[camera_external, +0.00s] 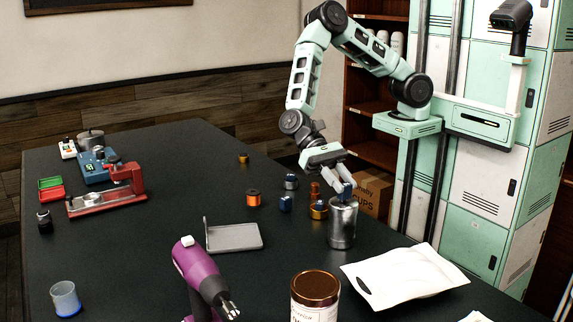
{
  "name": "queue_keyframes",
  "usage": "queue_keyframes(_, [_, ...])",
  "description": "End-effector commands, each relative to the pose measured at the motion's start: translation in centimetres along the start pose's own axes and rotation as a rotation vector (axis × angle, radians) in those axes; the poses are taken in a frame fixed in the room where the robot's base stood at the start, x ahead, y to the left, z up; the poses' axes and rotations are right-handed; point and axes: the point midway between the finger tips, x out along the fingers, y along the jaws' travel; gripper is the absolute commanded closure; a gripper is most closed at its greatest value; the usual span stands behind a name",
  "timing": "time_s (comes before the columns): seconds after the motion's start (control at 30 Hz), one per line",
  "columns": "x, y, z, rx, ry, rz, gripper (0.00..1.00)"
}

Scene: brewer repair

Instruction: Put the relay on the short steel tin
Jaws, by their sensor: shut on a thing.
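My gripper (342,185) points down over a steel tin (342,228) at the table's right side. It is shut on a small blue block, which looks like the relay (346,191). The relay is right at the tin's top; I cannot tell whether it touches the tin or is slightly above it. The tin stands upright on the dark table. Part of the relay is hidden by my fingers.
Small blue, brass and orange parts (253,198) stand left of the tin. A red device (108,196) and grey pot (90,140) are far left.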

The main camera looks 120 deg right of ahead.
Motion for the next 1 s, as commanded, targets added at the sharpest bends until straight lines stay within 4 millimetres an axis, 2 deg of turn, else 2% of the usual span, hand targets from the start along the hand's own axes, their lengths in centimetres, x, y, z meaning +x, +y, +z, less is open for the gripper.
queue_keyframes(0.33, [0.1, 0.0, -0.4, 0.0, 0.0, -0.001, 0.95])
queue_keyframes(0.37, [0.1, 0.0, -0.4, 0.0, 0.0, -0.001, 0.71])
queue_keyframes(0.43, [0.1, 0.0, -0.3, 0.0, 0.001, -0.001, 0.52])
queue_keyframes(0.8, [-0.2, 0.0, 0.1, -0.001, 0.001, -0.001, 0.52])
queue_keyframes(0.87, [-0.8, -0.1, -0.2, -0.001, 0.001, -0.003, 0.52])
queue_keyframes(1.0, [-3.3, -0.1, -0.3, -0.002, 0.003, -0.006, 0.52])
